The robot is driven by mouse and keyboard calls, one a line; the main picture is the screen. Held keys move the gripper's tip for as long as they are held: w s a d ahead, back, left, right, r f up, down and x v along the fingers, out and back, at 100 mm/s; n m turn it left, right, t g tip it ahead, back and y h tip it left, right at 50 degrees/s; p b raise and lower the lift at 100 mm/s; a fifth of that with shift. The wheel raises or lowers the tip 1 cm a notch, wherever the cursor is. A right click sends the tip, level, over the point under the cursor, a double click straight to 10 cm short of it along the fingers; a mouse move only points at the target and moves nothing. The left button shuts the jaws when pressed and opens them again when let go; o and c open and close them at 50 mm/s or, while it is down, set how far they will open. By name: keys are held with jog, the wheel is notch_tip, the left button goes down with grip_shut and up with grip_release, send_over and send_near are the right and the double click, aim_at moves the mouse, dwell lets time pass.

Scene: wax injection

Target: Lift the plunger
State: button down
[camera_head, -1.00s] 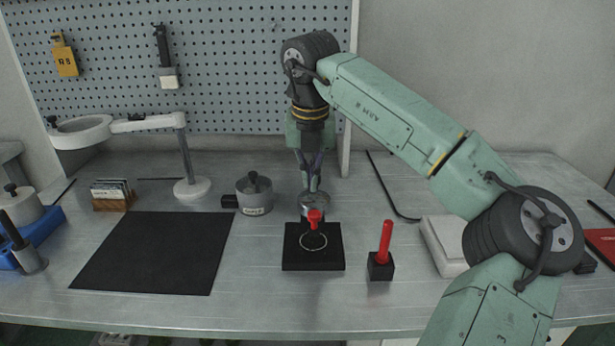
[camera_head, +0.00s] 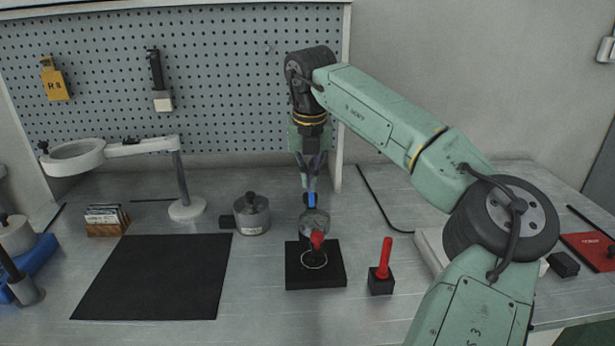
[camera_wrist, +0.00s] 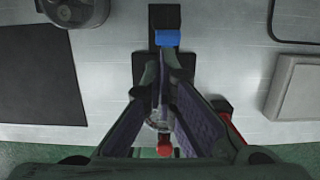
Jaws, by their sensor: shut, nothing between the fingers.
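The wax injection device (camera_head: 314,223) has a round silver body with a red knob (camera_head: 317,239) in front and stands on a black base (camera_head: 316,276). A small blue piece (camera_head: 311,199) shows at its top, just below my fingertips. The blue piece also shows in the wrist view (camera_wrist: 167,38), beyond the fingertips on a black part. I cannot tell for certain which part is the plunger. My gripper (camera_head: 311,185) points down above the device, shut and empty. In the wrist view, my fingers (camera_wrist: 163,75) cover much of the device.
A red rod (camera_head: 385,258) stands in a small black block right of the device. A grey lidded pot (camera_head: 252,214) and a black mat (camera_head: 155,278) lie left. A lamp (camera_head: 186,208) stands behind the mat. A pale box (camera_head: 430,247) is partly behind my arm.

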jog(key=shift+r+p, duration=0.65)
jog(key=shift+r, duration=0.15)
